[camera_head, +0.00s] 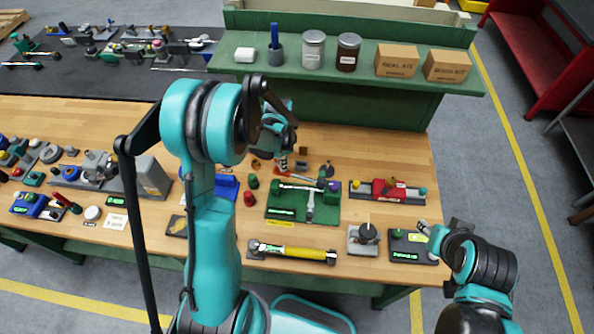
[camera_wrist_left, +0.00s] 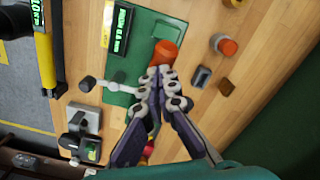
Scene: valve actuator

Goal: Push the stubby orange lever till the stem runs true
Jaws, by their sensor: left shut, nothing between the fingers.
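A pale rod (camera_wrist_left: 120,89) with a dark end lies across the plate, partly hidden by the fingers. In the head view the green plate (camera_head: 324,214) carries a silver rod. My right gripper (camera_head: 432,236) is at the bench's front right; its fingers are too small to judge.
A red fixture (camera_head: 388,190) stands right of the green plate, and a yellow bar (camera_head: 300,253) lies in front. A grey base with a dark knob (camera_head: 368,232) sits front right. A green shelf (camera_head: 340,78) with jars and boxes stands behind. Small loose parts lie around my left fingers.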

